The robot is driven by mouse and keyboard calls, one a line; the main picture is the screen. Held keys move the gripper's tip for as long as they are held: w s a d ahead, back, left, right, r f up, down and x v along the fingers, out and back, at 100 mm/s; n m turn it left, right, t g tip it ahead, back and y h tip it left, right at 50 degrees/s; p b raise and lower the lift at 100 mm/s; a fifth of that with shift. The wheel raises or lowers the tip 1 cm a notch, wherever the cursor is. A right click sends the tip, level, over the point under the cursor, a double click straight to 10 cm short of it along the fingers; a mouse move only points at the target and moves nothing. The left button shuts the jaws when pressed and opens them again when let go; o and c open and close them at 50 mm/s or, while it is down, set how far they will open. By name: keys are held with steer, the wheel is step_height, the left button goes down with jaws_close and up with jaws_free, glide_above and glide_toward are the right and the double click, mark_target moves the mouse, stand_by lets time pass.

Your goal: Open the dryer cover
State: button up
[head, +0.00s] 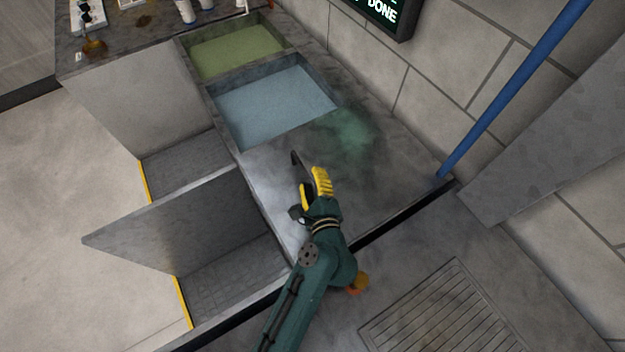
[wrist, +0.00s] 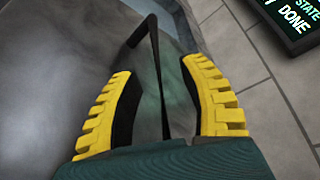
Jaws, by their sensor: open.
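The dryer cover (head: 385,185) appears to be the smoky grey metal panel beside the blue basin; it lies flat and looks closed. A thin dark bent handle (head: 296,160) rises from it, just beyond my gripper (head: 313,183). In the wrist view my gripper (wrist: 158,75) is open, with its yellow-backed fingers on either side of the dark handle (wrist: 155,75). The bar runs between the fingers, and its bent top shows past the left fingertip. I see a gap on both sides and no clear contact. The handle's lower end is hidden behind the gripper body.
A blue liquid basin (head: 275,105) and a green one (head: 235,50) lie beyond the panel. A blue pole (head: 510,90) stands at the right by the tiled wall. A screen (head: 385,12) reads "DONE". A grey partition (head: 180,225) stands at the left; a floor grate (head: 440,315) lies at lower right.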

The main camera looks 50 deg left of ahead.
jaws_close()
steer(key=shift+s, duration=0.15)
